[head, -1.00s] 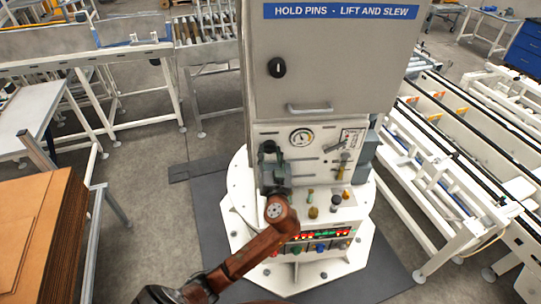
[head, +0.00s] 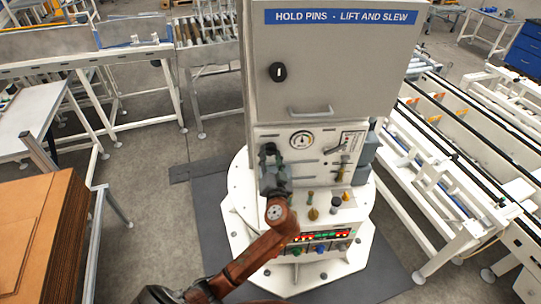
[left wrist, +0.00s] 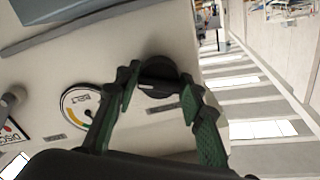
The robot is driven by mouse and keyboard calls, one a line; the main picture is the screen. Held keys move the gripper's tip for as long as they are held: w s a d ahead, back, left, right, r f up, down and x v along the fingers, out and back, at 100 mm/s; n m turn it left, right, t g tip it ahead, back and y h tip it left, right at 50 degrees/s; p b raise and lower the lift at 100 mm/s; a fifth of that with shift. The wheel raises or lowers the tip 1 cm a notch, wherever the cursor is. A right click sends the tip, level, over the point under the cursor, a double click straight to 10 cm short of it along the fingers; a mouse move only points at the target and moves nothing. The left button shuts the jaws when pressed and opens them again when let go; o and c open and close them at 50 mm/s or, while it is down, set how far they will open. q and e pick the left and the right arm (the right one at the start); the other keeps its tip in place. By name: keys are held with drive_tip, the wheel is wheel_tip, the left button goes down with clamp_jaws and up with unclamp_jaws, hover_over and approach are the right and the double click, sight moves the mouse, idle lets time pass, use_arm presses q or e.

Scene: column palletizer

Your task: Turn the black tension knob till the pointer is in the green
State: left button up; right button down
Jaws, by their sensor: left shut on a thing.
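The black tension knob (left wrist: 158,80) is on the pale panel in the left wrist view. My left gripper (left wrist: 155,88) is shut on it, with one green-and-black finger on each side. In the head view my left gripper (head: 270,152) is at the panel's left side and largely hides the knob. The round belt gauge (head: 302,140) is just right of the gripper. It also shows in the left wrist view (left wrist: 77,102), with a yellow and green band. The pointer is too small to place surely against the green. My right gripper is out of view.
A grey cabinet door (head: 335,70) with a handle (head: 309,111) is above the panel. Several small knobs (head: 313,213) and a lever (head: 340,147) sit right of my left arm. Stacked cardboard (head: 45,230) stands at left, a conveyor (head: 470,170) at right.

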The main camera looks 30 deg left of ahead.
use_arm(q)
drive_tip(key=o, duration=1.1)
drive_tip(key=shift+o, duration=0.3)
drive_tip(key=v, duration=1.2)
